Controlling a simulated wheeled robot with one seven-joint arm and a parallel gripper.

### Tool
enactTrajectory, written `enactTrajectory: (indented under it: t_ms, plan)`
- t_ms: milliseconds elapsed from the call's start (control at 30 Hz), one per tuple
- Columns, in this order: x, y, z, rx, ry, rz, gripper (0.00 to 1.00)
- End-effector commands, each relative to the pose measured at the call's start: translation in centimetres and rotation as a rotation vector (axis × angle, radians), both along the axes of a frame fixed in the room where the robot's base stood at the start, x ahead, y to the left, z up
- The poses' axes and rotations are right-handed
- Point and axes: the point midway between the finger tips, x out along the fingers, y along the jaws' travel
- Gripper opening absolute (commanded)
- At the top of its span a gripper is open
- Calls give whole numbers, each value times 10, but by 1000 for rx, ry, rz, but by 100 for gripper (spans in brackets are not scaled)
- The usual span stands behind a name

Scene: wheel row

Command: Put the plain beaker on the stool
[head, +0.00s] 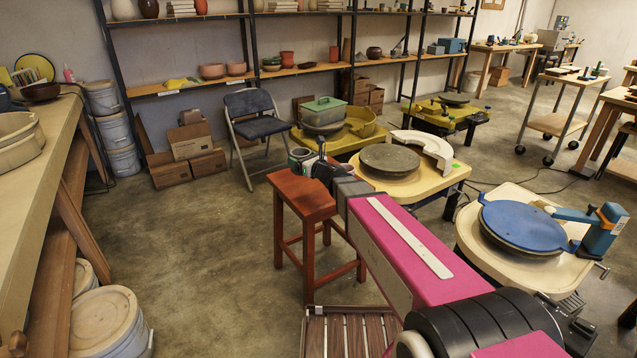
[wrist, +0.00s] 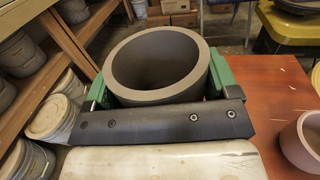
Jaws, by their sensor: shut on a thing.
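My gripper (wrist: 160,88) has its green fingers on both sides of a plain grey-brown beaker (wrist: 158,62), shut on it. The beaker is upright with its open mouth facing up; in the head view it shows small (head: 300,156) at the far left edge of the stool. The red-brown wooden stool (head: 303,190) also shows in the wrist view (wrist: 262,120), to the right of the beaker. I cannot tell whether the beaker's base touches the stool. A second, pinkish-brown cup (wrist: 302,140) stands on the stool, cut off by the wrist view's right edge.
A folding chair (head: 255,128) stands behind the stool. Potter's wheels (head: 390,160) stand to its right. A long bench (head: 40,170) and lidded buckets (head: 107,322) are at the left. A slatted wooden seat (head: 345,332) is in front. Floor left of the stool is clear.

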Motion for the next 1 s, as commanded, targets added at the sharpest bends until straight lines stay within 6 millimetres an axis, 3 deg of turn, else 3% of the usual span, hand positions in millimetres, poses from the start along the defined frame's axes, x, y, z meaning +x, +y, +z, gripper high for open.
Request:
enactTrajectory:
  t_ms: [100, 267, 700, 1000]
  plan:
    - [4, 22, -2, 1, 0, -7, 45]
    - [10, 27, -7, 1, 1, -16, 45]
    - [78, -20, -56, 0, 0, -17, 45]
    - [99, -38, -73, 1, -1, -15, 45]
